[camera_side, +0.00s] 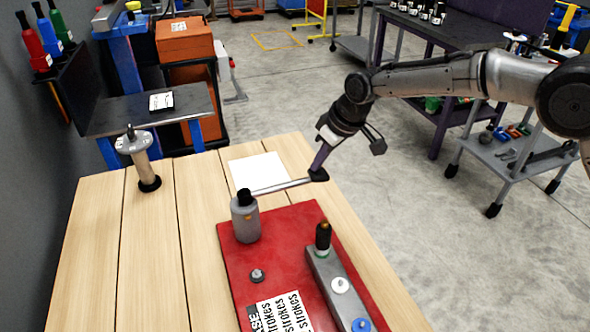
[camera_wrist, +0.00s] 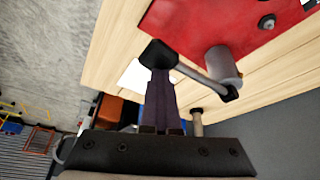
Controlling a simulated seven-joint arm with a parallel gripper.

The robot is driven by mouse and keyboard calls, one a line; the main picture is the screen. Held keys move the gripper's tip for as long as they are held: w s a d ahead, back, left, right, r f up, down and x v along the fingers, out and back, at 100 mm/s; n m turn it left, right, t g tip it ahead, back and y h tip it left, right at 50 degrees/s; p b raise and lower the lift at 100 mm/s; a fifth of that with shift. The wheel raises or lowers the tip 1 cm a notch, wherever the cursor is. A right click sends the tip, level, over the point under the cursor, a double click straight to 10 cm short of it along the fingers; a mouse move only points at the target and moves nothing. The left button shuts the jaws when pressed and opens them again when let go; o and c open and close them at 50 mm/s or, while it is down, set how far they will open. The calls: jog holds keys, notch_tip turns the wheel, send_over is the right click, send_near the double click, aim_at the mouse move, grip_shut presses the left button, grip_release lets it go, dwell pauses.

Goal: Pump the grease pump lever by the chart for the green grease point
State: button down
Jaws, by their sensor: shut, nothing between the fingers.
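The grey pump (camera_side: 245,220) stands upright on a red base plate (camera_side: 231,262). Its metal lever (camera_side: 283,187) runs from the pump's black top out to a black knob (camera_side: 319,175). My gripper (camera_side: 318,164) is shut, its dark fingertips at the knob; whether they touch it is unclear. In the wrist view the gripper (camera_wrist: 160,78) points at the knob (camera_wrist: 158,53). A grey block (camera_side: 322,268) carries a black fitting with a green ring (camera_side: 322,240), a white point (camera_side: 340,285) and a blue point (camera_side: 361,325). The chart (camera_side: 282,315) reads "strokes"; its lower part is cut off.
A small grey stud (camera_side: 257,275) sits on the plate. A white sheet (camera_side: 258,170) lies on the wooden table (camera_side: 95,250) behind the lever. A post with a round grey top (camera_side: 135,143) stands at the table's back left. The table's left part is clear.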

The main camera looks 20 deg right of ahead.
jog(key=shift+s+a+f, duration=0.1)
jog(key=shift+f, duration=0.75)
jog(key=shift+s+a+f, duration=0.1)
jog(key=shift+f, duration=0.7)
jog(key=shift+r, duration=0.15)
notch_tip(320, 180, up, 15)
jog(key=shift+w+d+f, duration=0.15)
jog(key=shift+f, duration=0.05)
jog(key=shift+f, duration=0.15)
dwell(0.4)
send_over(317, 173)
jog(key=shift+w+d+f, duration=0.1)
jog(key=shift+d+f, duration=0.05)
jog(key=shift+f, duration=3.25)
jog(key=shift+f, duration=0.1)
